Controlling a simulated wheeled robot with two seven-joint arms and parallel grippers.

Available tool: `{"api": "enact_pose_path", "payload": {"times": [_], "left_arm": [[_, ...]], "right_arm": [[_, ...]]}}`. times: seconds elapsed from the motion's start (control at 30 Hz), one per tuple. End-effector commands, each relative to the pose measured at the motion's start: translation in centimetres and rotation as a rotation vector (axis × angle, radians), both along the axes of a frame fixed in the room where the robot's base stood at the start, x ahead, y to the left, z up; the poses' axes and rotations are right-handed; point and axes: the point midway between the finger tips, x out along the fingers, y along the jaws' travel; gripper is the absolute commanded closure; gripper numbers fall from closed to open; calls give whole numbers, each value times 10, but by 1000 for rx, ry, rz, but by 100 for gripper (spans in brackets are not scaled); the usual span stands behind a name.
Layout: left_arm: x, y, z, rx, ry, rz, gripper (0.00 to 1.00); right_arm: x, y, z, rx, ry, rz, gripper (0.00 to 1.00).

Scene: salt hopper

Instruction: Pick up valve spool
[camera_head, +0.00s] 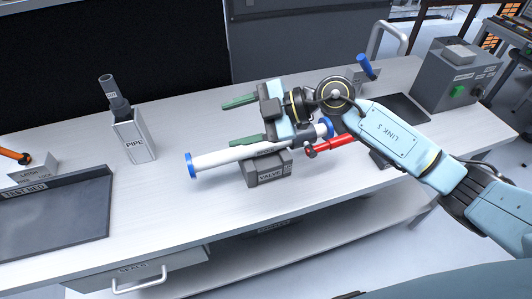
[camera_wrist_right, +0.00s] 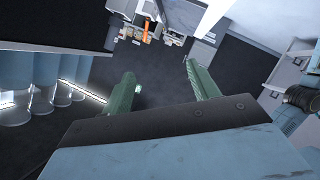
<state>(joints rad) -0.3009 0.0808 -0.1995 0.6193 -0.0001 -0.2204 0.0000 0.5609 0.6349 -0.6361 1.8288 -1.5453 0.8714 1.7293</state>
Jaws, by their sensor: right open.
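The valve spool, a white rod with blue ends (camera_head: 222,158), lies across the grey block labelled VALVE (camera_head: 268,170) near the middle of the bench. My right gripper (camera_head: 218,123) has green fingers pointing left, apart from each other. It is just behind the spool in the head view, and its lower finger shows close to the rod; I cannot tell the height gap. In the right wrist view the open fingers (camera_wrist_right: 158,72) have nothing between them, and the spool is not seen there. My left gripper is not in view.
A red-handled part (camera_head: 332,146) is right of the spool, by my arm. A PIPE holder (camera_head: 134,138) stands left, beyond a dark TEST BED tray (camera_head: 58,225). A grey box with a green button (camera_head: 456,82) is at right. The bench front left of the spool is clear.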

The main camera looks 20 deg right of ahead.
Motion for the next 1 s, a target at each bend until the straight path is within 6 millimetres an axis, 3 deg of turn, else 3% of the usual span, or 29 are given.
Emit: {"api": "enact_pose_path", "payload": {"times": [0.1, 0.2, 0.3, 0.4, 0.8, 1.0], "left_arm": [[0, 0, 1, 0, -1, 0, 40], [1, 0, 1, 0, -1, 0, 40], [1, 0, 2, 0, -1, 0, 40], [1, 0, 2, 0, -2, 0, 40], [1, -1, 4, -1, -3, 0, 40], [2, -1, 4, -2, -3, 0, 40]], "right_arm": [[14, -44, -20, -302, 100, -36, 40], [22, -82, -29, -491, 178, -113, 40], [28, -110, -31, -607, 231, -184, 40], [31, -124, -34, -662, 259, -225, 40], [48, -99, -93, -674, 267, -233, 40], [52, -94, -106, -673, 267, -233, 40]]}}
